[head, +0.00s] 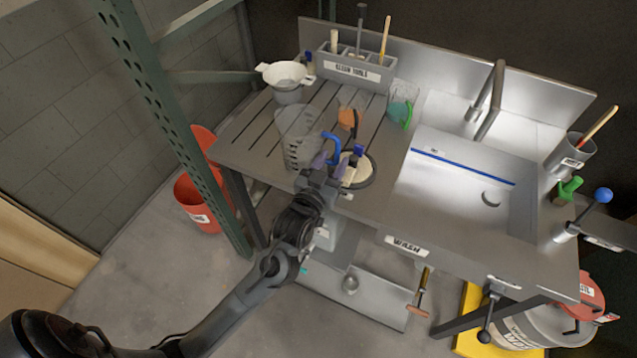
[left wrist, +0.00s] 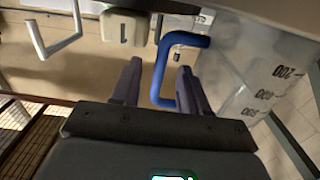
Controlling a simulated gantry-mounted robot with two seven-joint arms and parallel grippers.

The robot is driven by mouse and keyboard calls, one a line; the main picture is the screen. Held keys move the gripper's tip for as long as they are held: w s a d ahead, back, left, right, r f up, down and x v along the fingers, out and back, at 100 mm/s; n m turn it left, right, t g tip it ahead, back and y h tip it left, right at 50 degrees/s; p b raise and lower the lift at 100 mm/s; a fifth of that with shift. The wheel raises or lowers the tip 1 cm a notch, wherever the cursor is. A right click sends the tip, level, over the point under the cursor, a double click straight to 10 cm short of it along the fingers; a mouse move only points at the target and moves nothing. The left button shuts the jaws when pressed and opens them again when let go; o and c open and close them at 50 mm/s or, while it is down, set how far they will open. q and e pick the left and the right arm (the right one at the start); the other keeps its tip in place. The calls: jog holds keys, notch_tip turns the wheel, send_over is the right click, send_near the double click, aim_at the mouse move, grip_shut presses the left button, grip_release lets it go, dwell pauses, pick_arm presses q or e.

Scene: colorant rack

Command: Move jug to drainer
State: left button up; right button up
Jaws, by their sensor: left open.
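The jug (head: 297,143) is clear, with dark measuring marks and a blue handle (head: 331,149). It looks upright over the front of the slatted drainer (head: 248,133), left of the sink; I cannot tell whether its base touches the slats. In the left wrist view the jug wall (left wrist: 245,75) fills the right side and the blue handle (left wrist: 178,40) comes down between the fingers. My left gripper (head: 325,171) is open at the handle, with one finger on each side, and is not closed on it. It also shows in the left wrist view (left wrist: 158,84). My right gripper is not in view.
A white funnel-like vessel (head: 286,76) stands behind the jug, and a tool holder (head: 351,71) at the back. A clear beaker with green (head: 401,110) and a round pale item (head: 354,168) are to the right. The sink (head: 455,200) and tap (head: 490,98) lie farther right.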

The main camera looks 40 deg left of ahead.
pick_arm(q)
jog(key=s+d+f+m+g+h, duration=0.1)
jog(key=s+f+g, duration=0.3)
jog(key=s, duration=0.5)
jog(key=s+d+f+m+g+h, duration=0.1)
jog(key=s+f+g, duration=0.4)
jog(key=s, duration=0.5)
jog(key=s+d+f+m+g+h+p, duration=0.1)
jog(key=s+f+g, duration=0.4)
jog(key=s, duration=0.5)
jog(key=shift+d+f+m+h, duration=0.35)
jog(key=shift+d+m, duration=0.15)
jog(key=shift+d, duration=0.4)
notch_tip(320, 180, up, 39)
jog(key=p, duration=3.9)
